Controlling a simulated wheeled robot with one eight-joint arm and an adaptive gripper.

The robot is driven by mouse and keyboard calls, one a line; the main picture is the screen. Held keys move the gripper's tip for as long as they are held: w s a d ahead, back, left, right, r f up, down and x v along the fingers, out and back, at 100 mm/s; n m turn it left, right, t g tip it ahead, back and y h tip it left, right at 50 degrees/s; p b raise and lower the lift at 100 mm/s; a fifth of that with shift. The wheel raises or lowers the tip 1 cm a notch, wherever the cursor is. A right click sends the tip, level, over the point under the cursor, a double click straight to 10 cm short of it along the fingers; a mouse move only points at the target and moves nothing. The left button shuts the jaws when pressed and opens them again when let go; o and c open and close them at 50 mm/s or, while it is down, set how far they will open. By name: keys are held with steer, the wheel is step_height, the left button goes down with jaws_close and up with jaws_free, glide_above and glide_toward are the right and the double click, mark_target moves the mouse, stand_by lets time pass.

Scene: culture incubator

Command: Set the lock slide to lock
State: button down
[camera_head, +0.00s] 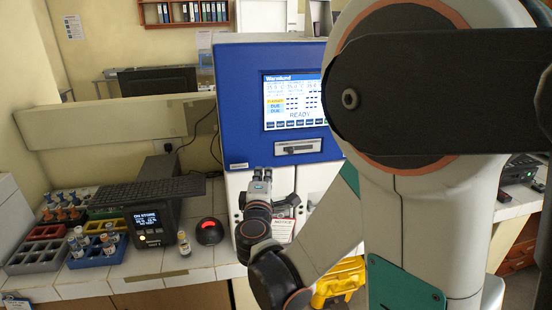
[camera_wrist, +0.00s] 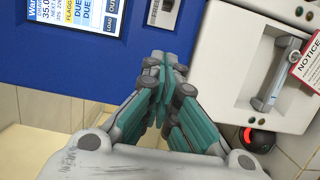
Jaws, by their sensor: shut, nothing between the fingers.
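The lock slide (camera_head: 298,148) is a dark slider on a silver plate, on the blue front panel of the incubator (camera_head: 240,90), below the lit screen (camera_head: 291,100). In the wrist view the slide plate (camera_wrist: 163,12) shows only in part at the top edge, just beyond the fingertips. My gripper (camera_head: 262,174) is shut and empty. In the head view it is below and left of the slide, in front of the white lower door. It also shows in the wrist view (camera_wrist: 164,62), fingers together and pointing toward the slide. I cannot make out the slide's lock marking.
A door handle (camera_wrist: 271,80) and a notice tag (camera_wrist: 308,65) are on the white door. Left on the bench (camera_head: 130,277) stand a black device (camera_head: 154,222), a round red-lit device (camera_head: 209,231), a vial (camera_head: 184,245) and tube racks (camera_head: 35,259). A yellow bin (camera_head: 340,280) stands below.

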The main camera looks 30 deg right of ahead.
mark_target(298, 149)
steer(key=x, duration=0.9)
steer(key=shift+w+d, duration=0.15)
steer(key=d, duration=0.3)
steer(key=shift+s+d, duration=0.3)
steer(key=shift+d, duration=0.2)
steer(key=shift+d, duration=0.15)
steer(key=d, duration=0.2)
steer(key=s+d+b, duration=0.1)
steer(key=d, duration=0.3)
steer(key=shift+s, duration=0.4)
steer(key=shift+w+a, duration=0.1)
steer(key=shift+a, duration=0.05)
